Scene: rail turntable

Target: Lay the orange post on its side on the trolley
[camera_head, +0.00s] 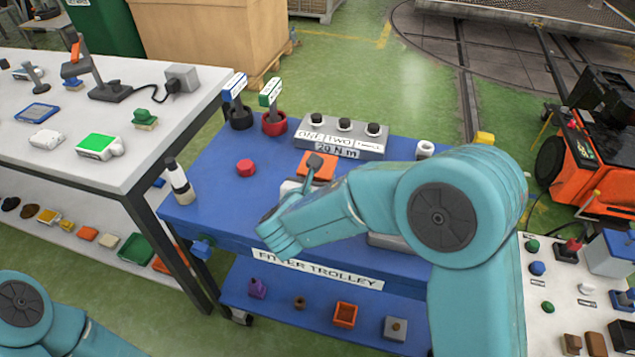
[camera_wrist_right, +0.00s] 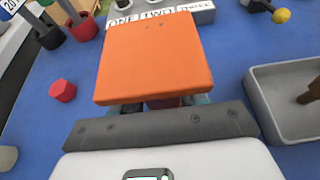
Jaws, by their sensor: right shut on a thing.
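The orange post (camera_head: 322,172) is over the blue trolley (camera_head: 212,173), in front of the grey box with knobs. In the right wrist view the post (camera_wrist_right: 155,55) shows as a broad flat orange face just beyond the jaws. My right gripper (camera_wrist_right: 160,103) is shut on it; the fingertips are mostly hidden under the orange face. In the head view my right forearm covers much of the trolley's middle and right. I cannot tell whether the post touches the trolley top. My left arm shows at the bottom left, its gripper out of view.
A grey labelled box (camera_head: 343,139) stands at the trolley's back. A red hexagonal piece (camera_head: 245,168), a white-and-black bottle (camera_head: 179,182) and two tagged cups stand left. A grey tray (camera_wrist_right: 290,105) lies right of the post. Blue surface is clear around the red piece.

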